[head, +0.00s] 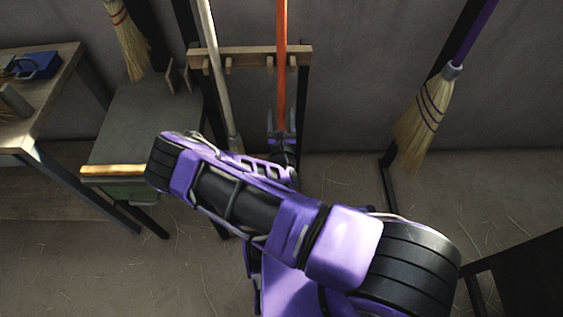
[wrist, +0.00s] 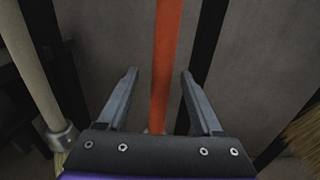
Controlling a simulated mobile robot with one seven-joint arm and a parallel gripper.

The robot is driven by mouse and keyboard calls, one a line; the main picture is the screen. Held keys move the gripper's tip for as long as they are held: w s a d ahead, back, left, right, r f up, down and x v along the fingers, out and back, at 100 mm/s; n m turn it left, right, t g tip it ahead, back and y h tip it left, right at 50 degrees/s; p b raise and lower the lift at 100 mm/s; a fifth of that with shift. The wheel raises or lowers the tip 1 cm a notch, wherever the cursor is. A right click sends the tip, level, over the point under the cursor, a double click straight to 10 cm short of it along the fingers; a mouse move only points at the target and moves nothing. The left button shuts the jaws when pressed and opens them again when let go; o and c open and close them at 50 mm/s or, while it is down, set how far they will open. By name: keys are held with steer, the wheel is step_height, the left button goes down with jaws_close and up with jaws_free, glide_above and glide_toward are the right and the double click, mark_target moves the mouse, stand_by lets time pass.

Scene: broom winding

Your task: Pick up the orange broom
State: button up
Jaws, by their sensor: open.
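The orange broom shows as an upright orange handle (head: 282,60) in the head view, standing in front of a wooden rack; its lower part is hidden behind my arm and gripper. In the wrist view the orange handle (wrist: 166,65) runs down between my two fingers, with space showing on both sides. My gripper (wrist: 160,75) is open around the handle, and I see no finger closed on it. In the head view my gripper (head: 281,124) is at the handle's lower visible part, below the rack bar.
A pale-handled broom (head: 215,65) stands just left of the orange handle. A wooden peg rack (head: 250,57) is behind. A purple-handled broom (head: 427,115) hangs at right, another broom (head: 128,38) at upper left. A workbench (head: 55,85) and a green-fronted stand (head: 135,130) are left.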

steer(key=w, duration=0.2)
steer(key=w+b, duration=0.1)
steer(key=w, duration=0.2)
steer(key=shift+d+r, duration=0.1)
steer(key=shift+r, duration=0.1)
steer(key=shift+c, duration=0.2)
jaws_close()
stand_by(1.0)
steer(key=shift+r, duration=0.1)
